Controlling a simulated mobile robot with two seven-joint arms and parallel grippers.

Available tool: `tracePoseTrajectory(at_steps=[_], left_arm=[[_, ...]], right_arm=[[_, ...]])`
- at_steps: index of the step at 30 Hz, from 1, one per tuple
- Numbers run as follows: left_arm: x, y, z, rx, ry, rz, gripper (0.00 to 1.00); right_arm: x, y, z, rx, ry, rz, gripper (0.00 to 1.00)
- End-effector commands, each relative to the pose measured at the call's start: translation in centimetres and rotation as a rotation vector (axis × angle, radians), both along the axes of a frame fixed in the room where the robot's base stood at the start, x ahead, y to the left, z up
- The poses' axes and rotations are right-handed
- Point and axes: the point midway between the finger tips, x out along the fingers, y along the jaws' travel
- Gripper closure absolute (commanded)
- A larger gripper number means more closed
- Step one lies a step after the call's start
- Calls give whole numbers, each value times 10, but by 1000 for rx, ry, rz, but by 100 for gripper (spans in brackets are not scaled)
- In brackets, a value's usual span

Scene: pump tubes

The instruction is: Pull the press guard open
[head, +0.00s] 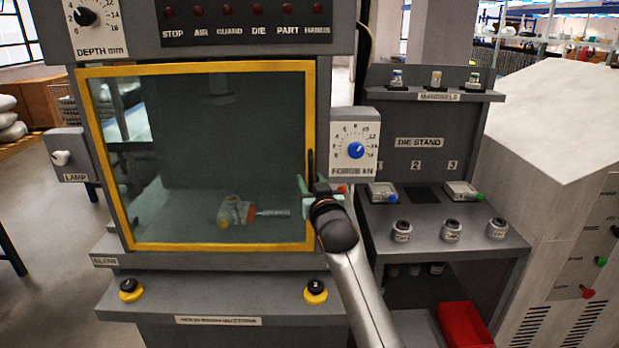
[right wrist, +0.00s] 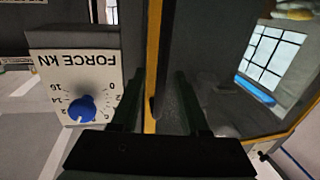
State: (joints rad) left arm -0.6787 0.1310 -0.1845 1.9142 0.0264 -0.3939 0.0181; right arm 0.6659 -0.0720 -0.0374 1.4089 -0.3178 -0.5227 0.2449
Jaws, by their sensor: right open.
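The press guard (head: 200,247) is a clear panel in a yellow frame, and it stands shut across the front of the press. Its black upright handle (head: 311,163) is on the right side of the frame. My right gripper (head: 309,184) is at the handle's lower part, with the arm coming up from below. In the right wrist view the two dark fingers (right wrist: 162,105) are apart, with the black handle (right wrist: 166,60) and the yellow frame edge (right wrist: 152,50) between them. I cannot tell whether a finger touches the handle. My left gripper is not in view.
A force dial box (head: 357,180) is close to the right of my gripper. A die stand (head: 425,150) with dies and small pots is further right. A lamp box (head: 68,158) is on the left. Two yellow-based buttons (head: 315,294) are below the guard. A part (head: 236,212) lies behind the panel.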

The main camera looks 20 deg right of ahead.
Motion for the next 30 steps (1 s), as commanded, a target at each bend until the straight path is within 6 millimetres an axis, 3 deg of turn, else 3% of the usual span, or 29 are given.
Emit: tracePoseTrajectory(at_steps=[10,22,30], left_arm=[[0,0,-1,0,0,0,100],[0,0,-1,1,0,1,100],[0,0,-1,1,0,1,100]], right_arm=[[0,1,0,1,0,0,55],[0,1,0,0,0,0,99],[0,1,0,0,0,0,100]])
